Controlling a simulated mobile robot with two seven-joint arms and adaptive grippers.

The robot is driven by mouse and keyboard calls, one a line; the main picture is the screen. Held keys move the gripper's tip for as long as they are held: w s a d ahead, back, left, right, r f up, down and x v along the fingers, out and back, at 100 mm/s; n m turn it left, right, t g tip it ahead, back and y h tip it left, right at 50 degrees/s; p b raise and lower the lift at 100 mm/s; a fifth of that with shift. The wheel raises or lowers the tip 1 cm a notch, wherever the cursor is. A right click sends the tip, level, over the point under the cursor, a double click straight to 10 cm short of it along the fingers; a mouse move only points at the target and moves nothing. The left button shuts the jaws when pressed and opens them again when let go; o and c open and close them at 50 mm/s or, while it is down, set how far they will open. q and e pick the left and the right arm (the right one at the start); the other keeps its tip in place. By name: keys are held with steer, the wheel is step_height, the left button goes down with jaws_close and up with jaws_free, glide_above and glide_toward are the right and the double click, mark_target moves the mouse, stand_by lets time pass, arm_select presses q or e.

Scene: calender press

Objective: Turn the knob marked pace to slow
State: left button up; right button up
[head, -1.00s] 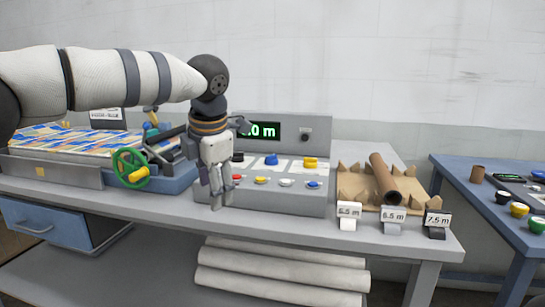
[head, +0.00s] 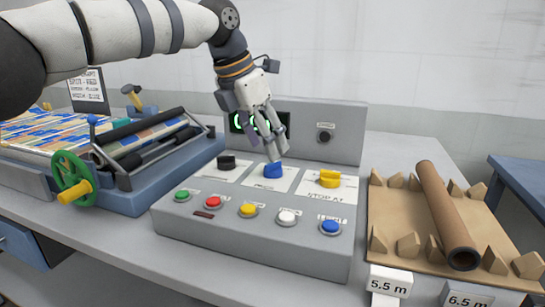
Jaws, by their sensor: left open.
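The control box (head: 255,245) stands on the grey bench with three knobs on its sloped top: a black knob (head: 227,161), a blue knob (head: 273,170) and a yellow knob (head: 330,179). Each sits on a white label card. The yellow one's card seems to read STOP AT; the cards of the black and blue knobs are too small to read surely, so I cannot confirm which is pace. My left gripper (head: 266,143) is open, pointing down just above and behind the blue knob; whether it touches it I cannot tell. My right gripper is not in view.
Several coloured push buttons (head: 249,210) line the box's front. A display behind is mostly hidden by my gripper. At left is a press with a green handwheel (head: 72,180); at right, a cardboard tube (head: 445,215) lies on a brown board (head: 400,195).

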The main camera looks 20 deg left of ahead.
mark_target(271, 163)
arm_select(q)
steer(key=x, duration=0.5)
steer(key=shift+c, duration=0.5)
steer(key=c, duration=1)
